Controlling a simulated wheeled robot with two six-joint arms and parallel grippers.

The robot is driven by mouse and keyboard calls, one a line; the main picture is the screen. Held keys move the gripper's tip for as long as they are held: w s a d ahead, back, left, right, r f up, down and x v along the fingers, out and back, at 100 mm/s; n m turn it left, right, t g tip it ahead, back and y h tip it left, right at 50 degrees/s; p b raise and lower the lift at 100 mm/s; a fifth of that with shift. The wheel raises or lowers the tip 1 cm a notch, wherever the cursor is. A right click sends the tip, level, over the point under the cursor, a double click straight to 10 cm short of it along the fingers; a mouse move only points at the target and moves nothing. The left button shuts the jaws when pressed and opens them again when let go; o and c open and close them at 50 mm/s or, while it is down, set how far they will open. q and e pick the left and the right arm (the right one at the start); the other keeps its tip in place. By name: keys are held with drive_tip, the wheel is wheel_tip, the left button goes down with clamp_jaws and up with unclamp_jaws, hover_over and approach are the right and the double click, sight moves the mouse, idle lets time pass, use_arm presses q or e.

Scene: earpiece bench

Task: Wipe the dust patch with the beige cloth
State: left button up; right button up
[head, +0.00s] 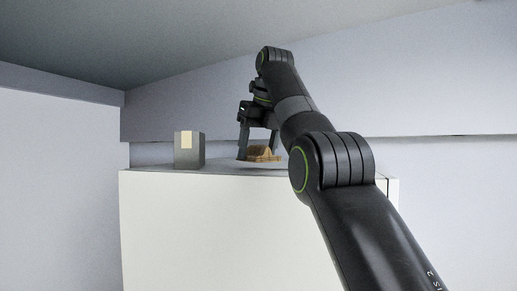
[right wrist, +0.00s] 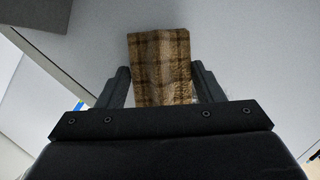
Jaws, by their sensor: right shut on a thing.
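My right gripper (head: 258,155) comes down from above and is shut on the cloth. In the right wrist view the cloth (right wrist: 160,66) lies between the two fingers of the right gripper (right wrist: 160,85) and sticks out beyond them. I cannot make out the dust patch in either view. My left gripper is not in view.
A dark grey box (head: 189,151) with a tan label stands on the bench top to the left of the cloth. A wall rises behind the bench. The bench top between the box and the cloth looks clear.

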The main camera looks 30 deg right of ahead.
drive_tip(key=shift+w+d+f, duration=0.1)
drive_tip(key=shift+w+f, duration=0.05)
drive_tip(key=shift+f, duration=0.05)
drive_tip(key=shift+f+b, duration=0.9)
drive_tip(key=shift+b, duration=0.15)
